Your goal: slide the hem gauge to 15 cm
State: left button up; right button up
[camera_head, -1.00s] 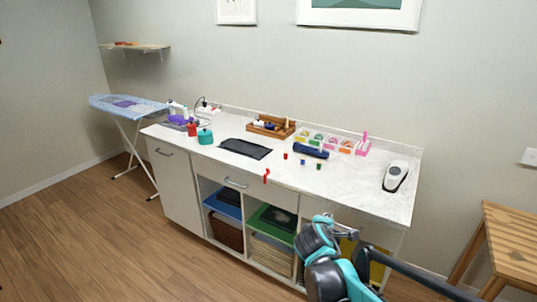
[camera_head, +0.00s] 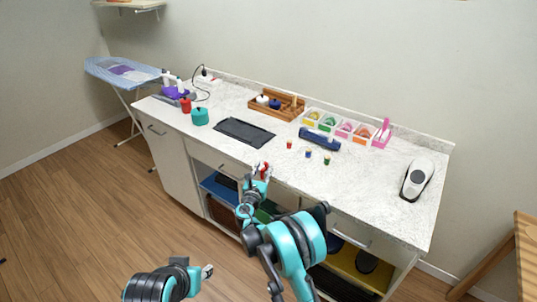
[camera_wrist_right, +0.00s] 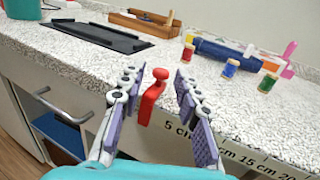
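The hem gauge's red slider (camera_wrist_right: 152,96) with a round knob sits at the front edge of the counter. The slider is just left of the 5 cm mark. My right gripper (camera_wrist_right: 155,95) is open, its purple-padded fingers on either side of the slider with gaps showing. In the head view the right gripper (camera_head: 260,172) is at the counter's front edge. My left gripper (camera_head: 208,271) is low over the floor; its fingers are too small to judge.
On the counter (camera_head: 330,190) are a black tray (camera_head: 244,132), small spools (camera_head: 308,154), a blue roll (camera_head: 320,139) and a white device (camera_head: 417,180). A drawer handle (camera_wrist_right: 62,110) juts out left of the slider. The edge right of the slider looks clear.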

jog(key=b+x, duration=0.1)
jog(key=x, duration=0.4)
jog(key=shift+w+d+f, duration=0.1)
jog(key=shift+w+d, duration=0.05)
jog(key=shift+w, duration=0.05)
jog(key=shift+w+d, duration=0.15)
jog(key=shift+w, duration=0.55)
grip_shut()
